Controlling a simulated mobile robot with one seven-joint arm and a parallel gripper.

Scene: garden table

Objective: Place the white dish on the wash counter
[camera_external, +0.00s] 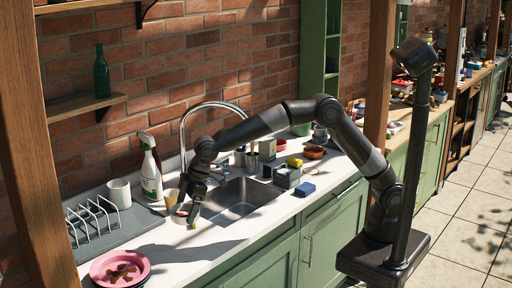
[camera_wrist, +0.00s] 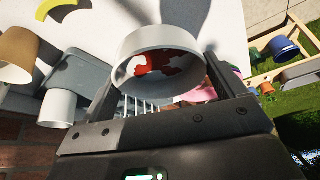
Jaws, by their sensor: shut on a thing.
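The white dish (camera_wrist: 138,88) is a round, low-walled bowl with red scraps or stains inside. In the wrist view it sits between the two fingers of my gripper (camera_wrist: 162,82), which is shut on it. In the external view my gripper (camera_external: 190,217) hangs over the white wash counter (camera_external: 217,239), left of the sink. There the dish is small and mostly hidden by the fingers. I cannot tell exactly how high the dish is above the counter. The counter also shows in the wrist view as a pale surface (camera_wrist: 125,22).
Left of my gripper are a tan cup (camera_external: 171,197), a spray bottle (camera_external: 150,172), a white mug (camera_external: 120,192) and a grey dish rack (camera_external: 92,221). A pink plate (camera_external: 101,267) with brown scraps is at front left. The sink (camera_external: 240,196) and faucet (camera_external: 184,135) are close. Bare counter lies in front.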

